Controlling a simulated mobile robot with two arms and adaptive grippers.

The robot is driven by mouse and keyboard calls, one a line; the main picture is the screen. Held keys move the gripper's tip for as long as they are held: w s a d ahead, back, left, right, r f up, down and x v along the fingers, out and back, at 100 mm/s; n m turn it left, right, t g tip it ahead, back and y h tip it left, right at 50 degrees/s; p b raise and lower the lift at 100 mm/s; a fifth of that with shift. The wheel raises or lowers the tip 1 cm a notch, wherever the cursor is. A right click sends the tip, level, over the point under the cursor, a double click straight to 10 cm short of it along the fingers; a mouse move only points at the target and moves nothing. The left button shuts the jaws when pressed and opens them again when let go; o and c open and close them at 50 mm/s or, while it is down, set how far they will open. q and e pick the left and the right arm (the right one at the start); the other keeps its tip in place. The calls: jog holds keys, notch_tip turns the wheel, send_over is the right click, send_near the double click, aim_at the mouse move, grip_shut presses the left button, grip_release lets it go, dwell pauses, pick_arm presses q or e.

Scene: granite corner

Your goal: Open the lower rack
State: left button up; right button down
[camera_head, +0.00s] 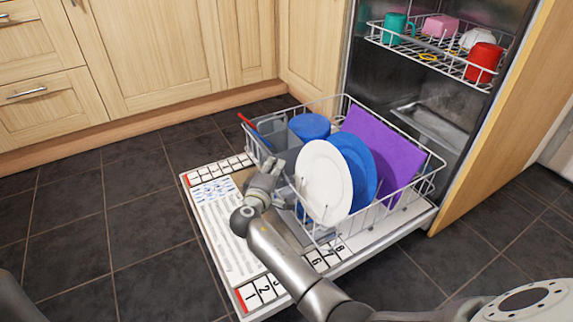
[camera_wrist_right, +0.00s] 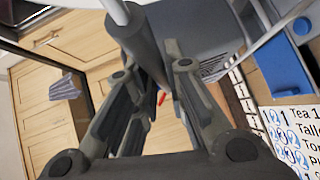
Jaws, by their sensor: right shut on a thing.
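The lower rack (camera_head: 440,166) is a white wire basket. It stands out of the dishwasher, above the lowered door (camera_head: 222,222). It holds a white plate (camera_head: 322,182), a blue plate (camera_head: 355,165), a purple board (camera_head: 385,150), a blue cup (camera_head: 309,126) and a grey cutlery basket (camera_head: 284,152). My right gripper (camera_head: 268,174) is at the rack's front left side, shut on its front part. In the right wrist view my fingers (camera_wrist_right: 155,92) close around a grey bar (camera_wrist_right: 142,48); the exact contact is partly hidden. My left gripper is out of view.
The upper rack (camera_head: 440,60) holds a teal mug (camera_head: 397,28), a pink item (camera_head: 440,26) and a red cup (camera_head: 484,62). Wooden cabinets (camera_head: 150,50) stand behind on the left. Dark floor tiles (camera_head: 110,225) are clear left of the door.

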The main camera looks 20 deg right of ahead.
jog(key=shift+s+a+f, duration=0.1)
jog(key=shift+a, duration=0.55)
jog(key=c, duration=1.5)
grip_release()
jog(key=v, duration=1.2)
